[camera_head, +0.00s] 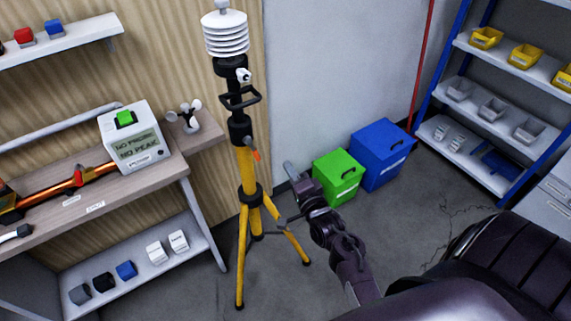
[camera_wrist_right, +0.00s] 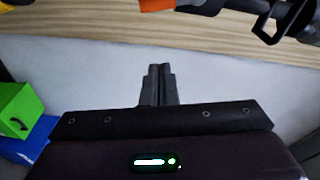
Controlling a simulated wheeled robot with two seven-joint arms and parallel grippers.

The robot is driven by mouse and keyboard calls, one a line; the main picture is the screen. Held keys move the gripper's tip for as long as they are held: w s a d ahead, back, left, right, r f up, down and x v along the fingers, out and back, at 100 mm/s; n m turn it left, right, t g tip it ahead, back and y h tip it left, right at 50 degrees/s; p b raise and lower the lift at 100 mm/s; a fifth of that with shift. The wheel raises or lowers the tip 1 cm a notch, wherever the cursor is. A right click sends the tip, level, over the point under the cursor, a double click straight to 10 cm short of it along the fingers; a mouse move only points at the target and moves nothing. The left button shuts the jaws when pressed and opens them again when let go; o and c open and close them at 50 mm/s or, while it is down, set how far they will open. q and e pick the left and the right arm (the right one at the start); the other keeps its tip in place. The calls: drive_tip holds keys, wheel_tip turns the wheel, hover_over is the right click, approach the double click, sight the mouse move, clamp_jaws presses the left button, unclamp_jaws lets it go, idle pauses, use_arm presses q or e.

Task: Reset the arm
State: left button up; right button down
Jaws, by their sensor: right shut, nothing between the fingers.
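My right arm rises from the lower right in the head view. My right gripper (camera_head: 290,170) is in front of the grey wall, just right of the yellow tripod's stem and left of the green box. In the right wrist view its two dark fingers (camera_wrist_right: 157,82) are together with nothing between them. They point toward the pale wall, apart from anything I can see. My left gripper is not in view.
A yellow tripod (camera_head: 247,180) carries a white sensor shield (camera_head: 225,33). A green box (camera_head: 338,177) and blue box (camera_head: 381,154) stand right of my gripper. A workbench (camera_head: 205,135) is left, and a blue-framed shelf (camera_head: 500,120) is right.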

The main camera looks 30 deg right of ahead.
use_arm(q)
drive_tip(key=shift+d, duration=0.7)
